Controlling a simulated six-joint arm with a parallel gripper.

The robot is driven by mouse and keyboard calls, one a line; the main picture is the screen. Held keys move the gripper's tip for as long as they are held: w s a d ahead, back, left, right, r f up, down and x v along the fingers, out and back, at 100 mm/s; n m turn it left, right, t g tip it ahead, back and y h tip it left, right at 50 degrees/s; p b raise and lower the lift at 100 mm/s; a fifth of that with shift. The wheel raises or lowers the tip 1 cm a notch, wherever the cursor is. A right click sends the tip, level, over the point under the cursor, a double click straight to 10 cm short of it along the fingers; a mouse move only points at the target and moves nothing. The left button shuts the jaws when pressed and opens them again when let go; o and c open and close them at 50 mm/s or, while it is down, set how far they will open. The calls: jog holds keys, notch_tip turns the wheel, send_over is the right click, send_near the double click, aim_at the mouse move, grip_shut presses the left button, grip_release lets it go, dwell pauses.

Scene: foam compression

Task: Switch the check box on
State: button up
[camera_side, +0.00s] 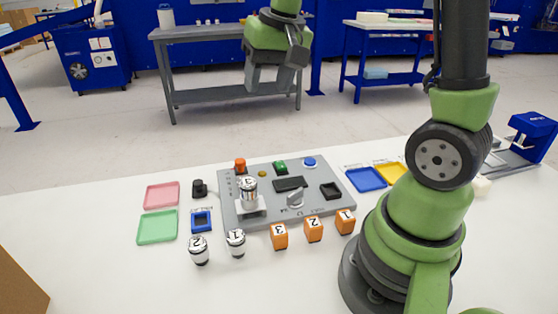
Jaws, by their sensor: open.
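A grey control panel (240,219), which looks like the check box, lies flat on the white table. On its top are an orange button (240,163), a small yellow button (262,174), a green switch (280,166), a blue button (310,162), a dark display (290,184) and a grey knob (296,200). The display looks dark, and I cannot read the switch's position. A numbered cylinder (248,187) stands on the panel's left part. My gripper (275,84) is open and empty, high above the far side of the panel, touching nothing.
Several numbered pieces stand in front: cylinders (199,250) and orange cubes (313,229). Pink (162,195) and green (157,227) trays lie left; blue (365,179) and yellow (390,173) ones lie right. A black knob-like piece (199,188) stands left of the panel.

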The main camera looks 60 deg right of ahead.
jog(key=w+d+f+m+g, duration=0.1)
jog(key=w+d+f+g, duration=0.15)
jog(key=d+f, duration=0.3)
jog(key=m, duration=0.1)
send_over(280, 164)
notch_tip(280, 164, down, 8)
jog(key=shift+g, duration=0.35)
notch_tip(280, 164, down, 10)
jog(key=shift+d+f, duration=0.1)
jog(key=shift+f, duration=0.1)
